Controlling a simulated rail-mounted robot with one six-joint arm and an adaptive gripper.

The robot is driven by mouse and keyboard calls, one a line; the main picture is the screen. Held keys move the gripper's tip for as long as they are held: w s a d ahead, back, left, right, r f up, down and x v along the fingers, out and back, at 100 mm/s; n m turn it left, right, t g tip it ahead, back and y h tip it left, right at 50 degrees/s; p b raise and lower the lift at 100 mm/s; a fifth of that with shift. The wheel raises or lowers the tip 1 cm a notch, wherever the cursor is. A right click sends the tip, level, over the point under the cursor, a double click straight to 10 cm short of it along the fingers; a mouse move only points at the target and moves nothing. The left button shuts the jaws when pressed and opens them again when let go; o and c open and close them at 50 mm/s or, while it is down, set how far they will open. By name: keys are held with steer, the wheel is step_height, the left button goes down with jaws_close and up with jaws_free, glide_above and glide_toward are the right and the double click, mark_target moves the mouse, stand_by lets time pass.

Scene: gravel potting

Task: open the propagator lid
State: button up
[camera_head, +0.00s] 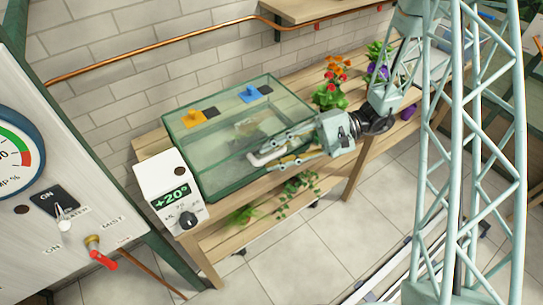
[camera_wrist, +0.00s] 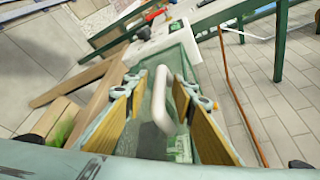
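The propagator (camera_head: 215,165) is a clear glass box with dark green edges on a wooden bench. Its glass lid (camera_head: 225,115) lies flat on top and looks shut, with an orange vent tab and a blue vent tab towards the back. A white bar handle (camera_head: 262,158) sits near the lid's front edge. My gripper (camera_head: 272,152) reaches in from the right, over the front of the lid. In the wrist view, the white handle (camera_wrist: 160,100) stands between the two spread, yellow-padded fingers of my gripper (camera_wrist: 160,84), with gaps visible on both sides.
A white control box (camera_head: 170,190) reading +20° stands at the propagator's left end. A plant with red and orange flowers (camera_head: 330,90) stands behind my gripper. Trailing plants (camera_head: 298,190) are on the lower shelf. A large panel with gauge and switches (camera_head: 60,190) fills the left foreground.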

steer(key=shift+a, duration=0.15)
steer(key=shift+c, duration=0.3)
jaws_close()
steer(key=shift+r, duration=0.15)
